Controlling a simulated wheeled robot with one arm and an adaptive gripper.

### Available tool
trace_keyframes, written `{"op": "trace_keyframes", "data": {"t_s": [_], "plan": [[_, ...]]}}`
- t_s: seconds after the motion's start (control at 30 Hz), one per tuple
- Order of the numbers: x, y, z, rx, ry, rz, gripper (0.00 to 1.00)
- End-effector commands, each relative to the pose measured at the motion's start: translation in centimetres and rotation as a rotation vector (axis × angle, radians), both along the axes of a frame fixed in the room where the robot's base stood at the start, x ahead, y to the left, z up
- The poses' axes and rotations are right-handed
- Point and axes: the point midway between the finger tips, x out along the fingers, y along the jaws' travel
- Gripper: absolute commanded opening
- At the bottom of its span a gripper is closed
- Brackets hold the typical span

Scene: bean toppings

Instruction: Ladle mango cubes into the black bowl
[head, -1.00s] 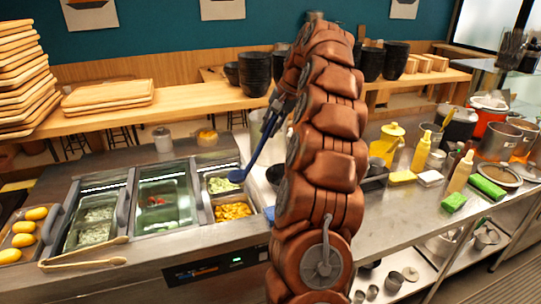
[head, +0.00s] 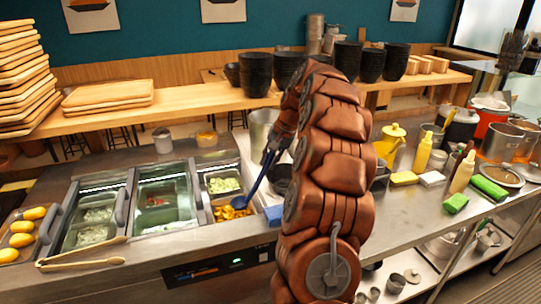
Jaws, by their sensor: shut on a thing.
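My gripper (head: 270,154) is shut on the upper end of a blue ladle (head: 255,184). The ladle slants down to the left, and its head is at the orange mango cubes (head: 224,213) in the front compartment of the right-hand topping well. I cannot tell how deep the head sits or whether it holds cubes. A black bowl (head: 279,173) shows partly just right of the ladle, with my arm hiding its right side. Stacked black bowls (head: 255,74) stand on the wooden shelf behind.
Green cubes (head: 223,185) fill the compartment behind the mango. Metal-framed wells lie to the left, with wooden tongs (head: 82,259) in front. A blue block (head: 272,214) sits right of the mango. Bottles and pots crowd the right counter.

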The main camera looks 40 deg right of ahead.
Motion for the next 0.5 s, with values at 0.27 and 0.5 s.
{"op": "trace_keyframes", "data": {"t_s": [0.27, 0.5], "plan": [[0.4, 0.2, -2.7, -0.012, 0.019, 0.0, 0.0], [0.7, 0.5, -5.0, -0.02, 0.038, 0.001, 0.0]]}}
